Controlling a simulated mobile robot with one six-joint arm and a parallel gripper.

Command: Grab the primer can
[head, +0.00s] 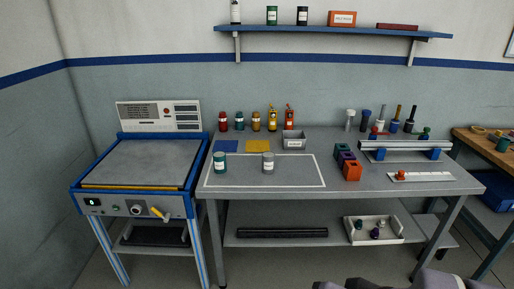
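Two labelled cans stand upright inside the white outlined rectangle on the grey workbench (330,200). One is a teal can (220,169) with a white label at the left. The other is a grey can (268,157) with a white label, to its right. The label print is too small to read, so I cannot tell for certain which is the primer can. Part of my arm shows at the bottom edge, well in front of the bench and apart from both cans. My gripper's fingers are not visible.
Behind the cans lie a blue pad (227,146) and a yellow pad (258,146), with several bottles and a grey bin (293,142). Coloured blocks (351,171) stand to the right. A machine (140,165) adjoins the bench's left. The front of the outlined area is clear.

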